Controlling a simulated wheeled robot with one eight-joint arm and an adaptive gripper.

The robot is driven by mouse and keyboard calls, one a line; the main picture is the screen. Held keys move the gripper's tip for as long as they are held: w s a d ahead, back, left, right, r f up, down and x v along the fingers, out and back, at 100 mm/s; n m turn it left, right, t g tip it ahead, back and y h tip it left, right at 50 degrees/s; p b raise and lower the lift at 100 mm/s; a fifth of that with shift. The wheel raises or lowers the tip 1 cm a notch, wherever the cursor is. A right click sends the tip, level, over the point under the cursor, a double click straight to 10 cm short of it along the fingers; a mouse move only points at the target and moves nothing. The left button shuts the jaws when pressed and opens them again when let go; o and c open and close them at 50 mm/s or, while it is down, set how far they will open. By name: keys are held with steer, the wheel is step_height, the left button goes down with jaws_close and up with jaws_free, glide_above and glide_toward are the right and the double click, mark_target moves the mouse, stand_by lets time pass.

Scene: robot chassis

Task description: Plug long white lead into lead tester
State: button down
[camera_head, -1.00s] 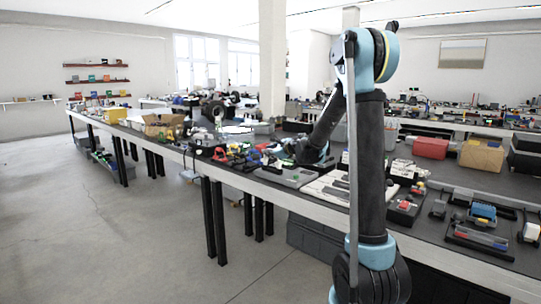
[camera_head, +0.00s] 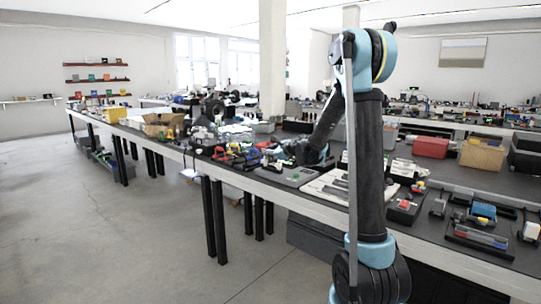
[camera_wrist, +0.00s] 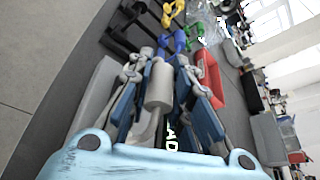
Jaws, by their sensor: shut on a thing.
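In the wrist view, my gripper (camera_wrist: 160,78) is shut on a pale grey-white cylindrical piece (camera_wrist: 158,88), which looks like the plug end of the white lead. The cylinder lies lengthwise between the fingers; its lower part is hidden by the gripper's body. In the head view, my gripper (camera_head: 290,148) is low over the long bench, beyond the grey tray; the held piece is too small to make out there. I cannot single out the lead tester in either view.
Blue (camera_wrist: 179,41), green (camera_wrist: 197,30) and yellow (camera_wrist: 172,12) pieces are ahead of the fingers. A red piece (camera_wrist: 211,76) stands close on the right. A grey tray (camera_head: 286,178) and a white tray (camera_head: 330,190) lie on the crowded bench. The floor is clear.

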steer(key=shift+f, duration=0.75)
steer(key=c, duration=1.4)
jaws_free()
steer(key=shift+o, duration=0.2)
steer(key=v, duration=1.1)
steer(key=shift+s+d, duration=0.25)
steer(key=shift+s, duration=0.05)
steer(key=shift+s, duration=0.1)
